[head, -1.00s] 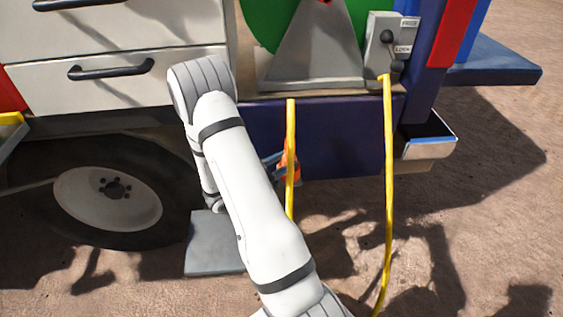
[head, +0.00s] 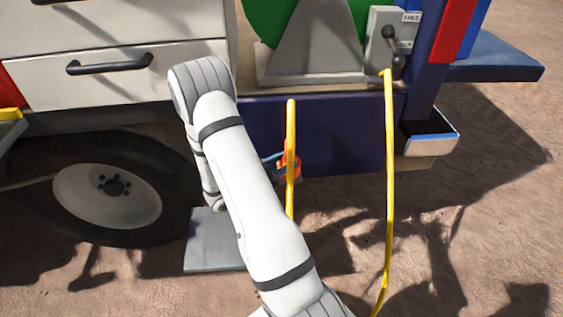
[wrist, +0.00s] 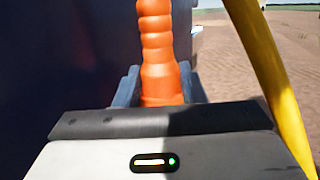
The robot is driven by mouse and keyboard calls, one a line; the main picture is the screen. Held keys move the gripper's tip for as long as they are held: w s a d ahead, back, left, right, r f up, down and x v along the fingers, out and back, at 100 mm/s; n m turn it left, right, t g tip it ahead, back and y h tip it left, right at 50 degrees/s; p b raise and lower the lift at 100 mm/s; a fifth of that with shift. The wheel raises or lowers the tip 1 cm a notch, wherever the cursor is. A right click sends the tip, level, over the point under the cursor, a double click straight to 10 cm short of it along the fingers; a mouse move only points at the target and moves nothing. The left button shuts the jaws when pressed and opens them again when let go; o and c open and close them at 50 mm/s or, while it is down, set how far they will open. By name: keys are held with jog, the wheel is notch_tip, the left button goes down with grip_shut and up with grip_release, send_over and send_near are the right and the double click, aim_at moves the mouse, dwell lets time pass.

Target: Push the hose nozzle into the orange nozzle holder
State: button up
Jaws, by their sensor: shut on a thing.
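The orange, ribbed hose nozzle (wrist: 158,50) stands upright between the two blue-grey fingers of my gripper (wrist: 158,88) in the wrist view. My gripper is shut on it. In the head view, my arm largely hides the gripper; a bluish finger (head: 271,158) shows beside a small patch of orange (head: 289,168) in front of the dark blue panel. I cannot tell there which orange is nozzle and which is holder. The yellow hose (head: 291,125) passes in front of it, and also runs down the right side of the wrist view (wrist: 275,75).
The dark blue panel (head: 340,135) of the vehicle stands close behind my gripper. A wheel (head: 110,190) is at the left, below white drawers (head: 130,65). Open dirt lies in front.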

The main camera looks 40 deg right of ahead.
jog(key=shift+f, duration=0.15)
jog(key=o, duration=1.2)
jog(key=shift+f, duration=0.1)
jog(key=shift+c, duration=0.2)
jog(key=shift+s, duration=0.1)
jog(key=a, duration=0.5)
jog(key=w+a+p, duration=0.1)
jog(key=a, duration=0.1)
jog(key=shift+w+a+f, duration=0.1)
jog(key=shift+a+f, duration=0.3)
jog(key=shift+r, duration=0.1)
